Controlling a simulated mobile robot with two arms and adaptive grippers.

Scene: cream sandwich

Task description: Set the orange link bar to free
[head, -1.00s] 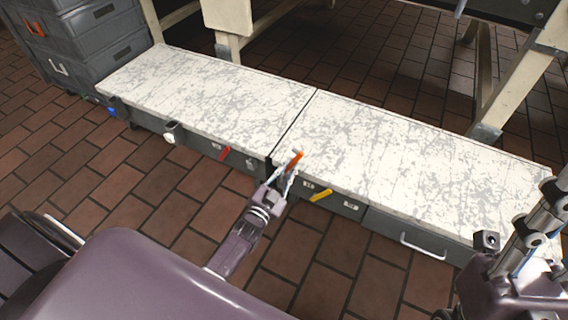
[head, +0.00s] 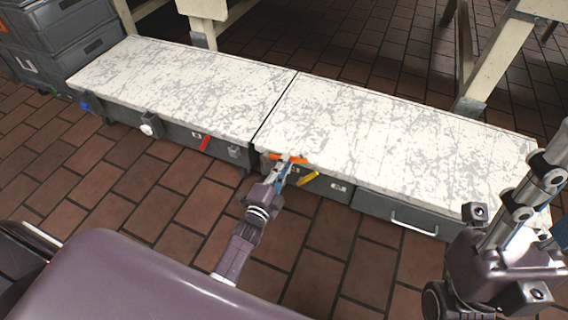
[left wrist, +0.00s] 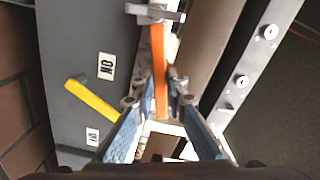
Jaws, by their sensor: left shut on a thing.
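The orange link bar (head: 274,156) lies nearly level in the head view at the front edge of the white-topped bench, by the seam between its two sections. My left gripper (head: 286,161) reaches it from the front, its fingers closed on the bar. In the left wrist view the bar (left wrist: 158,55) runs up from between the fingertips (left wrist: 155,97) to a grey bracket (left wrist: 155,12). The gripped end is partly hidden by the fingers.
A yellow handle (head: 308,178) sits close right of my left gripper, and a red handle (head: 204,144) to its left. A drawer with a pale pull (head: 413,226) is further right. Grey crates (head: 65,40) stand at the back left. The bench top (head: 345,130) is clear.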

